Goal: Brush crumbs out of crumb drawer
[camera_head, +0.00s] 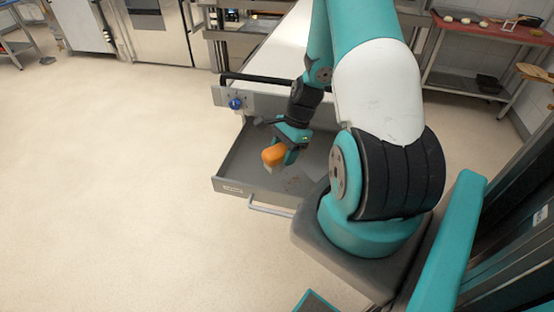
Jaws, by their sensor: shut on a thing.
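The crumb drawer (231,187) is a grey open drawer, pulled out low under a white-topped unit. My gripper (289,150) is over the inside of the drawer and is shut on an orange-handled brush (273,154). The pale lower end of the brush points down into the drawer; I cannot tell whether it touches the drawer floor. Brown crumbs (292,184) lie on the drawer floor near the front, to the right of the brush. My arm hides the right part of the drawer.
A drawer handle (270,209) sticks out at the front. A black bar and a blue knob (236,103) are above the drawer. A red-topped table (490,28) stands at the back right. The pale floor (110,180) to the left is clear.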

